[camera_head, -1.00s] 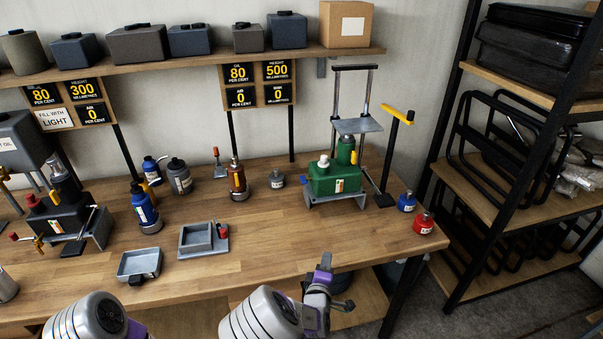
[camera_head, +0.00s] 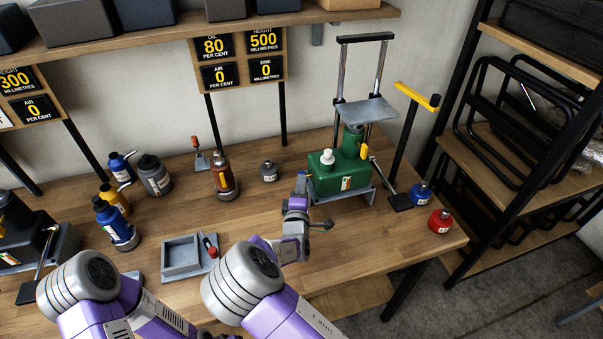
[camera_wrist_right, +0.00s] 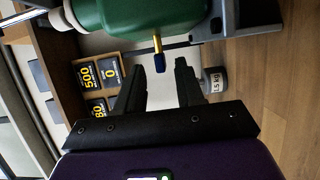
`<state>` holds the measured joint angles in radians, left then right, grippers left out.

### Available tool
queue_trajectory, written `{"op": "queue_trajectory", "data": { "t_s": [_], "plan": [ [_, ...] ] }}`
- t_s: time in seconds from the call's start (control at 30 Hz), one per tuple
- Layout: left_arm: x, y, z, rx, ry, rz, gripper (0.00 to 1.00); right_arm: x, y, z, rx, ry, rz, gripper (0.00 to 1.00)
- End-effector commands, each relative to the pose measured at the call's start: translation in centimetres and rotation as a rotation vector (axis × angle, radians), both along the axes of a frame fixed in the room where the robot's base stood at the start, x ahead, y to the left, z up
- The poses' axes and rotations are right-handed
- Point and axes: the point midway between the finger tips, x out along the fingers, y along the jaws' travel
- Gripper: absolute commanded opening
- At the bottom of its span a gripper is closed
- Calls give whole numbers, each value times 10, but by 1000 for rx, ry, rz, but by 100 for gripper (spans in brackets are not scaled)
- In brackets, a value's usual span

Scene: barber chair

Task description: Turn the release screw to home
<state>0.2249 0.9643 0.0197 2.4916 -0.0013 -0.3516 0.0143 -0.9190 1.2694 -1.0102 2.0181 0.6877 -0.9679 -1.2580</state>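The green jack unit (camera_head: 335,178) stands on the workbench in the head view, with a grey plate on a frame behind it. In the right wrist view the green body (camera_wrist_right: 145,15) fills the top. A brass stem with a dark blue tip (camera_wrist_right: 158,60), which looks like the release screw, sticks out from it. My right gripper (camera_head: 300,192) is at the unit's left front. In the wrist view my right gripper (camera_wrist_right: 158,72) is open, its fingers on either side of the blue tip, with gaps visible. My left arm shows at the lower left, but its gripper is out of view.
A grey labelled weight (camera_head: 269,171) and an amber bottle (camera_head: 223,176) stand left of the unit. Blue (camera_head: 421,194) and red (camera_head: 440,221) weights stand to its right, beside a yellow-topped lever (camera_head: 412,130). A grey tray (camera_head: 182,255) lies at front. The front right bench is clear.

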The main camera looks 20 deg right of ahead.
Motion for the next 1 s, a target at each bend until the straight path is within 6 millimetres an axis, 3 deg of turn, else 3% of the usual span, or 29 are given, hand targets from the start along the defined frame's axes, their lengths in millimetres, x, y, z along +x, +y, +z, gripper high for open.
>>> {"op": "queue_trajectory", "data": {
  "t_s": [0.3,0.63,0.67,0.9,1.0],
  "plan": [
    [0,0,-1,0,-1,0,43,37,-14,-1,0,0,0,37],
    [1,0,-1,0,-1,0,43,42,-16,0,-1,1,0,37],
    [1,0,-1,0,-1,0,43,42,-16,0,-1,1,0,36],
    [1,0,-1,0,-1,0,43,42,-16,0,0,1,0,0],
    [1,0,-1,0,-1,0,43,42,-16,0,0,1,0,0]
  ]
}}
